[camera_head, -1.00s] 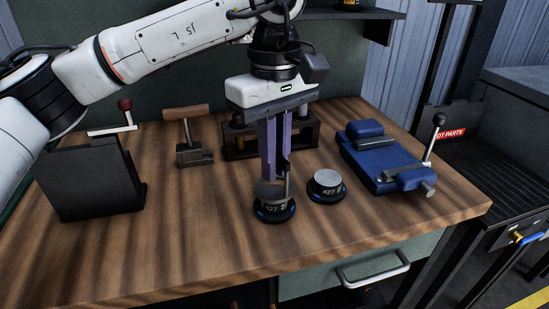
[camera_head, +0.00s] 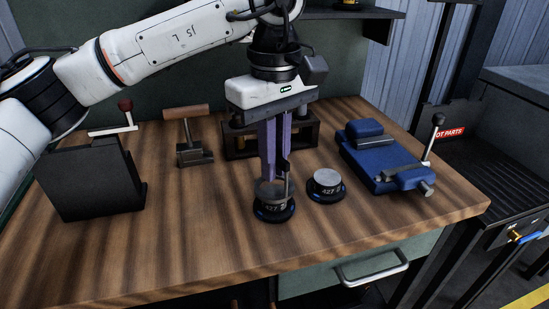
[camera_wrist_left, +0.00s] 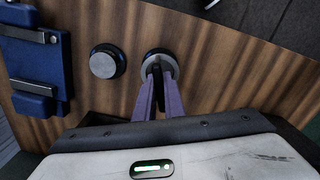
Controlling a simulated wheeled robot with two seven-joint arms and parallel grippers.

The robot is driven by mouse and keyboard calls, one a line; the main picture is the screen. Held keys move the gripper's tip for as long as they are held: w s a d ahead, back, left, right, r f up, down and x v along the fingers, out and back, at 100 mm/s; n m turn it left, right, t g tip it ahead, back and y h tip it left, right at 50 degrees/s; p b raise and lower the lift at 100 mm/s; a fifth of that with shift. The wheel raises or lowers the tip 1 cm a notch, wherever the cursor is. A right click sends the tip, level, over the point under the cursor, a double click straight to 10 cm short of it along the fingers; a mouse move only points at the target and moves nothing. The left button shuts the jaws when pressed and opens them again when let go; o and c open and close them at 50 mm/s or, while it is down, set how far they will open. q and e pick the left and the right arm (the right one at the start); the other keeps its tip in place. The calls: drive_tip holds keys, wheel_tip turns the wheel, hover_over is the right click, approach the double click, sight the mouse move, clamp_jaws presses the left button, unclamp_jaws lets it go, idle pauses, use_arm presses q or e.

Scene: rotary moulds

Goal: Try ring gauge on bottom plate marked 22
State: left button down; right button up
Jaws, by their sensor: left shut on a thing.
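My left gripper (camera_head: 275,178) points straight down, shut on the ring gauge (camera_head: 266,189), a grey ring with an upright grip between the purple fingers. The ring is at the top of the left bottom plate (camera_head: 274,210), a dark round base with a blue mark and white digits starting 427; the last digits are too small to read surely. The wrist view shows the ring (camera_wrist_left: 147,66) over this plate; I cannot tell if it is fully seated around the boss. A second bottom plate (camera_head: 326,187) with a bare grey boss stands to the right, also marked 427.
A blue clamp fixture (camera_head: 385,160) with a lever stands at the right. A dark rack (camera_head: 240,147) is behind the gripper, a wooden-handled tool (camera_head: 190,135) left of it, and a black angled stand (camera_head: 90,180) at the left. The table front (camera_head: 180,255) is clear.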

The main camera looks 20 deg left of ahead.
sight(274, 194)
use_arm(q)
drive_tip(key=shift+f+b, duration=1.15)
drive_tip(key=shift+f, duration=0.7)
idle(1.7)
drive_tip(key=shift+r, duration=0.15)
idle(0.4)
drive_tip(key=shift+r+p, duration=2.95)
drive_tip(key=shift+r, duration=0.7)
